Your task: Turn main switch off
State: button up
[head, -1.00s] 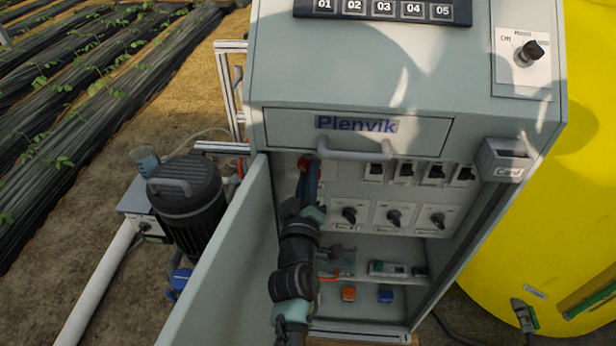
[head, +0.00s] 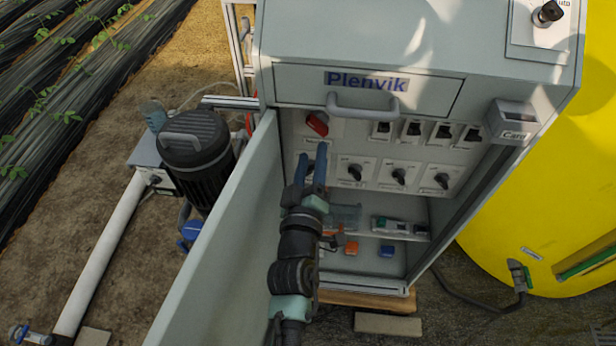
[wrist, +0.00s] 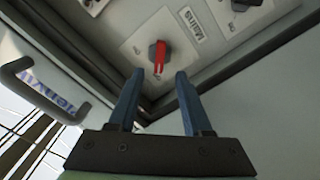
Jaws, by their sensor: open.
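The main switch is a red rotary handle (head: 317,123) on a pale plate at the upper left inside the open cabinet. In the head view the handle sits at a slant. My gripper (head: 312,154) has two blue fingers, open and empty, just below the switch in the head view. In the wrist view the gripper (wrist: 159,76) frames the handle from a distance, with no visible contact. The switch's position markings are too small to read.
The open cabinet door (head: 215,240) stands left of my arm. Several black rotary knobs (head: 398,176) and breakers (head: 443,131) lie right of the switch. A drawer handle (head: 367,108) juts out above. A shelf (head: 402,235) with small parts is below.

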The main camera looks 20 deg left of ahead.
jog(key=v, duration=0.6)
dwell(0.5)
